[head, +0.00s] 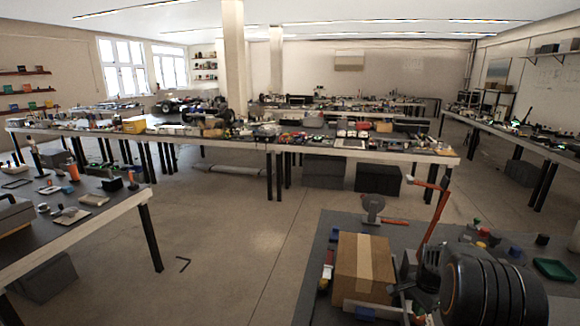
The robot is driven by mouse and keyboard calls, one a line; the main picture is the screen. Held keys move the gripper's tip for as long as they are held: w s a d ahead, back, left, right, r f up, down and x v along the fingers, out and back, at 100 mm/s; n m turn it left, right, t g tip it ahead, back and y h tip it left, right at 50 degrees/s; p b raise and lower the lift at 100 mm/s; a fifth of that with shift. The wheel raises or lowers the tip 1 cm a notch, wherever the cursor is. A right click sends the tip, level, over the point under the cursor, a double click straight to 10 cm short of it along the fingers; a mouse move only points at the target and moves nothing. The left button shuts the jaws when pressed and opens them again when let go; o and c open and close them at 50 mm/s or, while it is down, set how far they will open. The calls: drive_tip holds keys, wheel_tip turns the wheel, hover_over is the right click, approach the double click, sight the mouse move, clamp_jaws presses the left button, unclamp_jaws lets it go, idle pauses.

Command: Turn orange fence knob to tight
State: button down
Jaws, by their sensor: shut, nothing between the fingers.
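I cannot make out an orange fence knob in the head view. An orange-red bent bar (433,222) stands up from the near right bench, beside a black finned part (431,268); I cannot tell what it belongs to. An upright orange cylinder (73,172) stands on the left bench. It is too small to tell what it is. I cannot identify my gripper among the dark parts at the lower right.
The near right bench (325,250) holds a taped cardboard box (362,267), a large black ribbed wheel-like object (495,292), a grey piece with a red handle (373,208) and a green tray (556,269). Bare floor (235,235) lies between the benches. A long cluttered bench (240,141) crosses behind.

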sight(405, 319)
wheel_tip(405, 319, down, 4)
drive_tip(key=shift+f+b, duration=0.15)
drive_tip(key=shift+b, duration=1.05)
drive_tip(key=shift+s+a+f, duration=0.15)
drive_tip(key=shift+s+f, duration=0.1)
drive_tip(key=shift+f, duration=0.15)
drive_tip(key=shift+w+a, duration=0.2)
drive_tip(key=shift+w, duration=0.4)
drive_tip(key=shift+w+a, duration=0.25)
drive_tip(key=shift+w, duration=0.35)
drive_tip(key=shift+w+a, duration=0.1)
drive_tip(key=shift+a, duration=0.1)
drive_tip(key=shift+w+a, duration=0.1)
drive_tip(key=shift+w+d+r+p, duration=0.1)
drive_tip(key=shift+r+p, duration=1)
drive_tip(key=shift+r, duration=0.45)
drive_tip(key=shift+w+d+r+p, duration=0.1)
drive_tip(key=shift+r+p, duration=0.95)
drive_tip(key=shift+r, duration=0.5)
